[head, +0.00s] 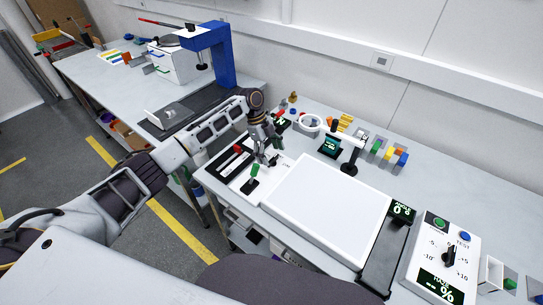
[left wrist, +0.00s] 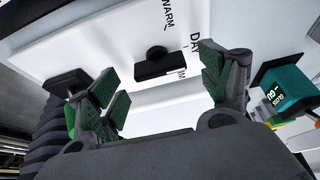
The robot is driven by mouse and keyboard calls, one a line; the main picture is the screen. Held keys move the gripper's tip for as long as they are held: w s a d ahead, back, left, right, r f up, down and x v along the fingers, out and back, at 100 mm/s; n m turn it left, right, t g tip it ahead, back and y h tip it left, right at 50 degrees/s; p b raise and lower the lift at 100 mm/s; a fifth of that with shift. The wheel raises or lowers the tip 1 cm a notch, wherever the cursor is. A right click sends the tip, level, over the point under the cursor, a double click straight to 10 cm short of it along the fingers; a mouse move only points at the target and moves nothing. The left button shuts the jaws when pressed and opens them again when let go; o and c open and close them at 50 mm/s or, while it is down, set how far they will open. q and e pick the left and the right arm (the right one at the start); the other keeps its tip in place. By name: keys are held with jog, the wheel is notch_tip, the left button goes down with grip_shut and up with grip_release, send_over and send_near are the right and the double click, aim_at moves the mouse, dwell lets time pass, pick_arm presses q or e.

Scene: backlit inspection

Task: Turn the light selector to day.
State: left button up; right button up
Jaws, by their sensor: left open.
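The light selector is a black knob (left wrist: 155,65) on a white panel (left wrist: 110,40). In the left wrist view, printed words beside it read WARM, DAY and a partly covered one ending in IM. The knob's bar lies across the panel with one end near the partly covered word; I cannot tell which end is the pointer. My left gripper (left wrist: 163,92) is open and empty, its green-padded fingers to either side of the knob's place in the picture. In the head view my left gripper (head: 268,155) is over the panel (head: 228,177), and the knob is hidden or too small to tell.
A dial box (head: 445,255) is far right.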

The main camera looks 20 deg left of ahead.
pick_arm(q)
jog(key=v, duration=1)
jog(key=shift+r, duration=0.1)
dwell(0.4)
